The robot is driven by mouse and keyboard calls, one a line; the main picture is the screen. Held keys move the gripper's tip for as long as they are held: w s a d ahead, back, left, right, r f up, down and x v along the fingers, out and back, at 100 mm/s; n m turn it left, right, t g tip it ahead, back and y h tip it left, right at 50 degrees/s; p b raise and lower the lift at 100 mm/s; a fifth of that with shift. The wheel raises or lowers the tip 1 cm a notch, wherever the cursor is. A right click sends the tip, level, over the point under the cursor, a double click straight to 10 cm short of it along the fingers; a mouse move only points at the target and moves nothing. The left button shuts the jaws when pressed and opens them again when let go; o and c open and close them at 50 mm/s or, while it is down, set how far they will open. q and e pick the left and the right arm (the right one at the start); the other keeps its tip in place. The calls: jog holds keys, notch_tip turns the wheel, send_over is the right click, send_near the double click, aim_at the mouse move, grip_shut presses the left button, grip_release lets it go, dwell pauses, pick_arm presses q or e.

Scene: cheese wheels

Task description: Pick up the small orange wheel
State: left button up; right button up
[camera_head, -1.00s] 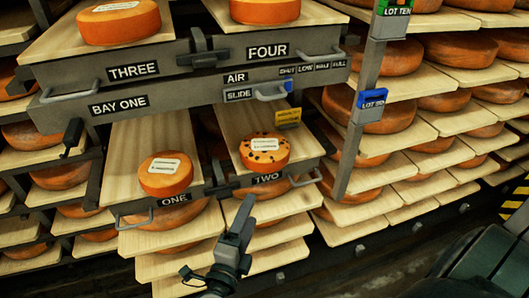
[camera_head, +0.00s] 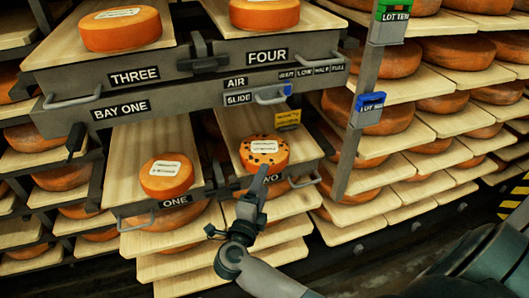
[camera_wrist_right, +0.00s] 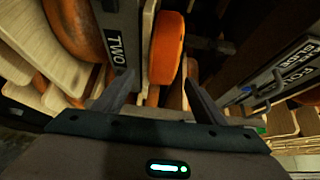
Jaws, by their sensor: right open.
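A small plain orange wheel with a white label (camera_head: 166,175) sits on the board marked ONE. A small orange wheel with dark spots and a white label (camera_head: 264,151) sits on the board marked TWO. My right gripper (camera_head: 261,172) is in front of the spotted wheel and overlaps its lower edge in the head view. In the right wrist view, an orange wheel (camera_wrist_right: 167,48) beside the TWO sign shows ahead, between the open fingers (camera_wrist_right: 160,88). I cannot tell if they touch it. My left gripper is not in view.
A grey shelf front marked BAY ONE (camera_head: 190,83) overhangs the two boards, with larger wheels (camera_head: 120,28) on top. A handle (camera_head: 304,179) sticks out by the TWO sign. A grey post (camera_head: 365,120) stands to the right. Racks of wheels fill the sides.

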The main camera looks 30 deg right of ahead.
aim_at(265, 153)
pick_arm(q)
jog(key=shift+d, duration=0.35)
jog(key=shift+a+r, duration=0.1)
pick_arm(e)
jog(key=shift+w+d, duration=0.1)
jog(key=shift+d, duration=0.05)
jog(key=p+x, duration=0.1)
jog(key=x, duration=0.4)
jog(key=shift+w+r, duration=0.1)
jog(key=shift+r, duration=0.05)
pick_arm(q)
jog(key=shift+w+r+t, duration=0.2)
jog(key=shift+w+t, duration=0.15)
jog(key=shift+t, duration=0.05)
pick_arm(e)
jog(key=c, duration=1.5)
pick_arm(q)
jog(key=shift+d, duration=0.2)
pick_arm(e)
jog(key=shift+r, duration=0.15)
grip_shut()
